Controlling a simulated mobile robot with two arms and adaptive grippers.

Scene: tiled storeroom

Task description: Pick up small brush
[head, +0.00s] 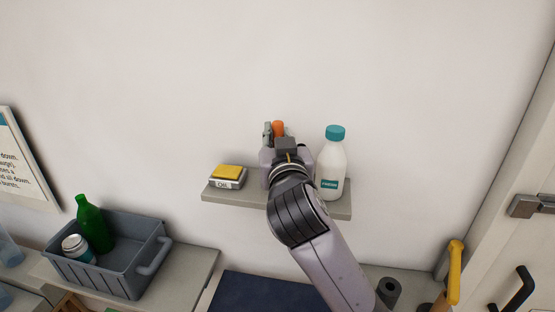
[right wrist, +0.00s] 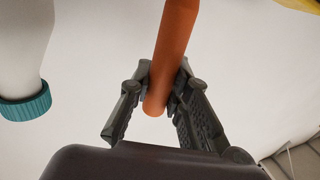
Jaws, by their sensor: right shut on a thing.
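The small brush shows only as an orange handle (head: 278,128) above the wall shelf. In the right wrist view the handle (right wrist: 174,45) runs up out of the picture, and its brush end is not visible. My right gripper (head: 272,131) is at the shelf, and in the right wrist view its two fingers (right wrist: 163,82) are shut on the handle near its rounded end. My arm hides the middle of the shelf, so I cannot tell whether the brush touches it. My left gripper is not in view.
The shelf (head: 232,197) also holds a white bottle with a teal cap (head: 330,165), close right of my gripper, and a boxed yellow sponge (head: 227,177) on the left. Below left, a grey crate (head: 120,272) holds a green bottle (head: 93,225) and a jar (head: 77,247). The wall above is clear.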

